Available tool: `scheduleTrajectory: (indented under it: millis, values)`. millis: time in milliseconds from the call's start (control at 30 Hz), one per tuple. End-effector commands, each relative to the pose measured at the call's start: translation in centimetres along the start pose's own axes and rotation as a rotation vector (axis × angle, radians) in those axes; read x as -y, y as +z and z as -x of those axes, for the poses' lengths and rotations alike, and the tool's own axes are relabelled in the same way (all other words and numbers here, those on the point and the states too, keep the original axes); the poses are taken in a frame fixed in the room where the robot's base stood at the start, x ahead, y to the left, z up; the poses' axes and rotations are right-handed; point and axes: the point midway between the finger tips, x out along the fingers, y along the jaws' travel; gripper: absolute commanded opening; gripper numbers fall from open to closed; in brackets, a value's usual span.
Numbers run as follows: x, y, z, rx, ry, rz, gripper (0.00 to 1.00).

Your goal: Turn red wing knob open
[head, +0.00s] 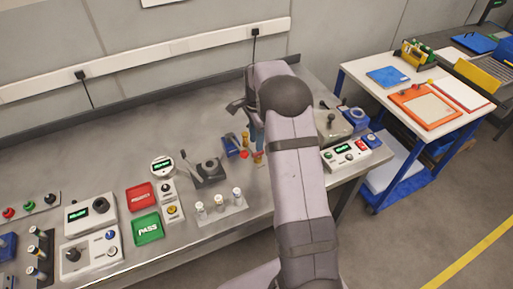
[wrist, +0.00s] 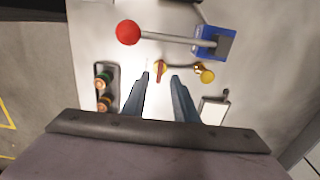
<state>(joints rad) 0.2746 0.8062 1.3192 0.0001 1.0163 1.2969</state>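A narrow red and yellow piece that looks like the red wing knob (wrist: 160,70) is in the wrist view, with its long side up and down the picture. It sits at the left end of a small brass fitting. My gripper (wrist: 161,77) is open, with one blue-grey finger on either side of the knob in the picture. No contact shows, and the remaining height above the knob is unclear. In the head view my arm covers most of this spot, and the knob cannot be made out there.
A lever with a red ball (wrist: 128,32) on a blue base (wrist: 215,42) lies just beyond the fingertips. A yellow round end (wrist: 207,76) is right of the fingers. A dark holder (wrist: 106,88) is at left and a pale plate (wrist: 213,110) at right.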

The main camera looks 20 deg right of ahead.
Motion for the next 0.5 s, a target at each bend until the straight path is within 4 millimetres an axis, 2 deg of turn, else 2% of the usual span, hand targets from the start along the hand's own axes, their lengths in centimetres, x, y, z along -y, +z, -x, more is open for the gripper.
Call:
scheduleTrajectory:
  millis: [300,500]
  values:
    - [-0.1,0.0,-3.9,0.001,0.003,0.001,0.27]
    - [-0.1,0.0,-5.1,0.0,0.0,0.001,0.27]
